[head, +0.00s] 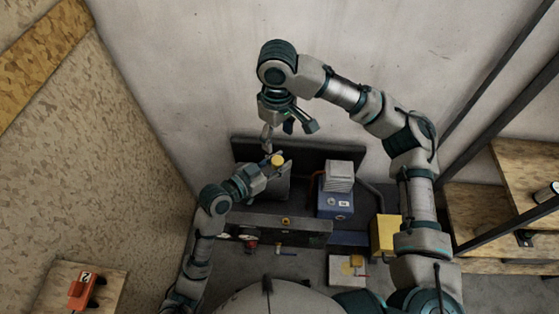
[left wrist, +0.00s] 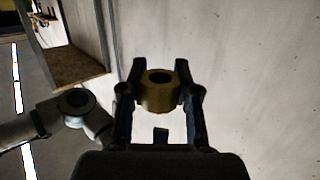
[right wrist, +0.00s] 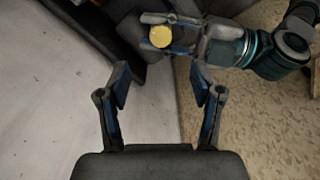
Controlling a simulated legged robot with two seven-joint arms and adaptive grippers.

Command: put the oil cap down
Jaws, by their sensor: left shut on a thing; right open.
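The oil cap is a round yellow piece (head: 277,160) in the head view. My left gripper (head: 270,168) is shut on it and holds it up in front of the dark panel. In the left wrist view the cap (left wrist: 158,98) is a brassy cylinder with a dark hole in its top, between the two fingers. It also shows as a yellow disc in the right wrist view (right wrist: 160,36). My right gripper (head: 290,133) is open and empty, just above the left one. Its spread fingers (right wrist: 158,80) show apart from the cap in the right wrist view.
A dark panel (head: 345,155) stands against the pale wall. A blue machine (head: 334,204) with a light ribbed top stands to the right. A yellow box (head: 383,236) is farther right, then wooden shelves (head: 475,211). An orange tool (head: 84,288) lies on a board at lower left.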

